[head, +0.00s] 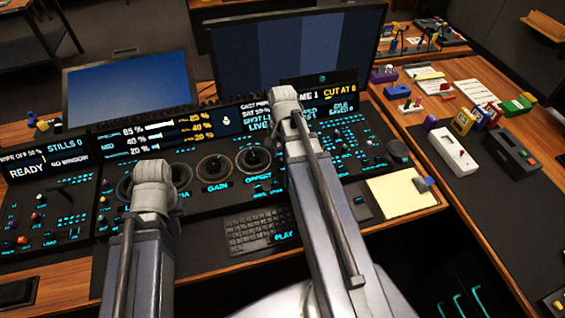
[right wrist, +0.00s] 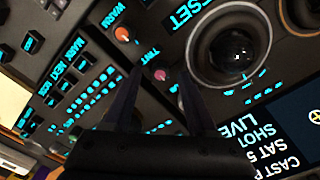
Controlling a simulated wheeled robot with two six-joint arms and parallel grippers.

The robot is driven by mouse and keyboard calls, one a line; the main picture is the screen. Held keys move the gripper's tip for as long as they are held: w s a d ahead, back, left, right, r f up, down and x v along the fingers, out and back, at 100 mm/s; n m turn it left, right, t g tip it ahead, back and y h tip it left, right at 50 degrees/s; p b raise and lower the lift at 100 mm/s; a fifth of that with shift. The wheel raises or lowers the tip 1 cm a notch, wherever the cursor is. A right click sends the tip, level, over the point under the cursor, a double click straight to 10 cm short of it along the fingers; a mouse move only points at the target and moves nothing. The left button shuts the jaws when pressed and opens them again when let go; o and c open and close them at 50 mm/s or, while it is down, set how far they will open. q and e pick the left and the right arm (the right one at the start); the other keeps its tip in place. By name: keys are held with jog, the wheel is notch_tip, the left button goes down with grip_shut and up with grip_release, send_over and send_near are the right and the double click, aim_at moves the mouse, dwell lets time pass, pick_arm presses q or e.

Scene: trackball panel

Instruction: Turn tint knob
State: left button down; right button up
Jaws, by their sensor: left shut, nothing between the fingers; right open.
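The tint knob (right wrist: 160,74) is a small pink knob beside its TINT label in the right wrist view. My right gripper (right wrist: 160,77) is open, with one dark finger on each side of the knob in the picture. Whether the fingers touch it or hover over it I cannot tell. In the head view my right arm covers the knob and its own fingers. My left gripper (head: 154,182) is shut and empty over the left part of the panel, its fingertips mostly hidden behind my wrist.
An orange WARM knob (right wrist: 123,34) sits close to the tint knob, and a large OFFSET trackball (right wrist: 236,50) lies on its other side. The keyboard (head: 257,231) and yellow notepad (head: 401,192) lie in front of the panel. Monitors (head: 297,50) stand behind.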

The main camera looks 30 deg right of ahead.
jog(key=shift+f+b, duration=0.3)
jog(key=shift+f, duration=0.35)
grip_shut()
